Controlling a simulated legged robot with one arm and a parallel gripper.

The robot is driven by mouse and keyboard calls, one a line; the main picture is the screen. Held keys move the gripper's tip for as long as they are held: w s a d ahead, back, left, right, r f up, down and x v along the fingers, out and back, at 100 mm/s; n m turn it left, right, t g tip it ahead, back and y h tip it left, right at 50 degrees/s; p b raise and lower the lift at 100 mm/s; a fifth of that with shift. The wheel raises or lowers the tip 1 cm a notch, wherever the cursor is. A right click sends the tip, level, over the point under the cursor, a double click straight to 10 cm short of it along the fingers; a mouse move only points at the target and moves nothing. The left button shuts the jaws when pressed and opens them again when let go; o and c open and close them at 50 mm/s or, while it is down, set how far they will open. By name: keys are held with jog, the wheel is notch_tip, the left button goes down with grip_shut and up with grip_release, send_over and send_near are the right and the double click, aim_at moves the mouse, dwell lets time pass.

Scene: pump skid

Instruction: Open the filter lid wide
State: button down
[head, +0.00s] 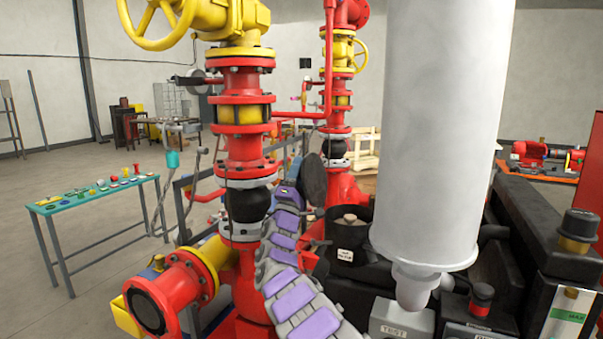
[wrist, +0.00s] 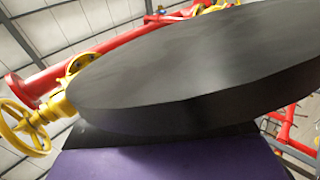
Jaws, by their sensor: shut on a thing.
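The filter lid (head: 314,181) is a dark round disc, standing steeply on edge above and left of the filter pot. In the wrist view the lid (wrist: 190,70) fills much of the picture as a black disc with a thick rim. The filter pot (head: 368,243) is a short black cylinder with a white label and an open top; a pale, knobbed piece shows inside. My gripper (head: 298,172) is at the lid's left side, shut on it. The fingertips and exact grip point are hidden, as is any hinge.
A large light grey cylinder (head: 435,130) stands just right of the pot. A red pipe column (head: 242,145) with yellow valve parts rises close left of my arm. A grey TEST box (head: 401,322) is in front. A green-topped table (head: 95,195) stands left, with open floor around it.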

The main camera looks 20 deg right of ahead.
jog(key=shift+d+f, duration=0.1)
jog(key=shift+f, duration=0.1)
jog(key=c, duration=0.7)
grip_release()
jog(key=shift+r, duration=0.2)
jog(key=shift+o, duration=0.2)
jog(key=shift+f, duration=0.1)
jog(key=shift+s+f, duration=0.2)
jog(key=shift+f, duration=0.1)
jog(key=shift+s+a+f, duration=0.1)
jog(key=shift+s+a, duration=0.05)
jog(key=shift+a, duration=0.3)
jog(key=s+a+p, duration=0.1)
jog(key=s+a, duration=0.7)
